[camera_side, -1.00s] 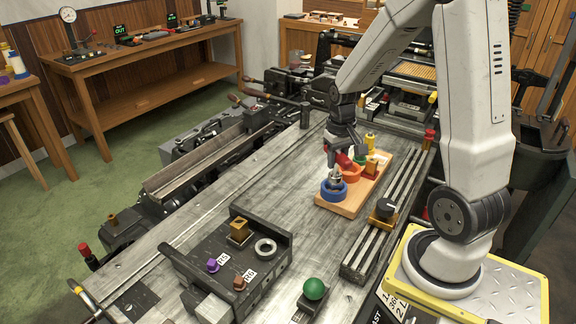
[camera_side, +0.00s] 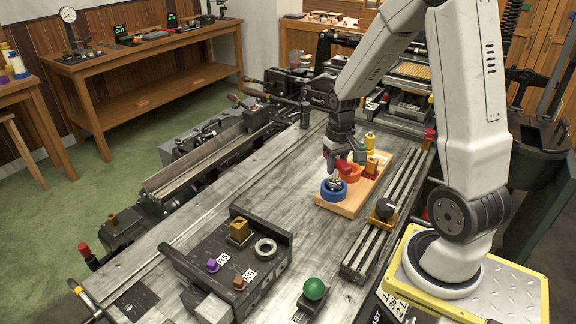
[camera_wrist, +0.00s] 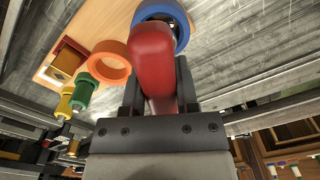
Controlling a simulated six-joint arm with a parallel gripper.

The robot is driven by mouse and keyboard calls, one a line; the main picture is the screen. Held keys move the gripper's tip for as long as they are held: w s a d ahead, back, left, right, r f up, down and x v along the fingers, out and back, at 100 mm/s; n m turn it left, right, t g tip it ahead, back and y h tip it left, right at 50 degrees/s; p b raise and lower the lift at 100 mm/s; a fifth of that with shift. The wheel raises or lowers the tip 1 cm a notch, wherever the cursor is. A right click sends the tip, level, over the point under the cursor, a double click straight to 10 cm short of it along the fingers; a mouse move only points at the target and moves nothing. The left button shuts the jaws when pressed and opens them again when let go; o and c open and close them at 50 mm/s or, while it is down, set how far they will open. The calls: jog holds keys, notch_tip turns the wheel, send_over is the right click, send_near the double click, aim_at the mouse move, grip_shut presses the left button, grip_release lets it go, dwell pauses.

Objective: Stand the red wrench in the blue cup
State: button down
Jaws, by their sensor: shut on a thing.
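The blue cup (camera_side: 334,193), a short round ring-like holder, sits at the near end of the wooden board. My gripper (camera_side: 343,157) is above it, shut on the red wrench (camera_side: 341,165). The wrench's silver end points down at the cup's mouth; I cannot tell how deep it reaches. In the wrist view the red handle (camera_wrist: 153,60) lies between my fingers (camera_wrist: 158,90) and covers part of the blue cup (camera_wrist: 160,8).
An orange ring (camera_wrist: 109,50) stands beside the blue cup on the board (camera_side: 348,209), with green (camera_wrist: 83,92) and yellow (camera_wrist: 66,103) pieces further along. A slotted rail (camera_side: 372,243) runs to the right. A dark fixture (camera_side: 222,262) stands nearer; bare table lies left of the board.

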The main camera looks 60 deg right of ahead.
jog(key=shift+f, duration=0.5)
jog(key=shift+c, duration=1.4)
grip_release()
jog(key=shift+r, duration=0.15)
jog(key=shift+r, duration=3.8)
jog(key=shift+a, duration=0.1)
jog(key=a+f+n+t, duration=0.1)
jog(key=a+f+n, duration=0.1)
jog(key=a, duration=0.7)
jog(key=s+a+f+n+t, duration=0.1)
jog(key=a+n, duration=0.3)
jog(key=a, duration=0.5)
jog(key=shift+s+a+f+t, duration=0.2)
jog(key=shift+f+t, duration=0.1)
jog(key=shift+f, duration=0.55)
